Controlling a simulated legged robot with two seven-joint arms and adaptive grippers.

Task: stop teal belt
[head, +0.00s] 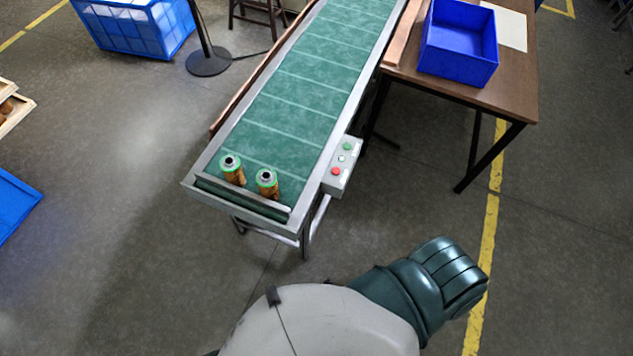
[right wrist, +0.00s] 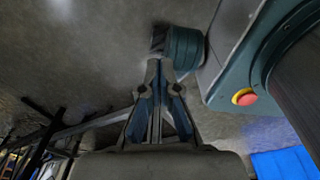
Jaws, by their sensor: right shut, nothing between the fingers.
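The teal belt (head: 309,80) runs from the top of the head view to a near end with a grey metal rail. Two orange-brown filter cartridges with green tops, a left one (head: 232,170) and a right one (head: 267,184), stand at the belt's near end by the end rail. My right gripper (right wrist: 160,66) is shut and empty in the right wrist view. Neither gripper shows in the head view.
A brown table (head: 508,100) with a blue bin (head: 460,50) stands right of the belt. A blue crate (head: 140,30) of white items and a black post base (head: 209,62) are at the left. The floor before the belt's near end is clear.

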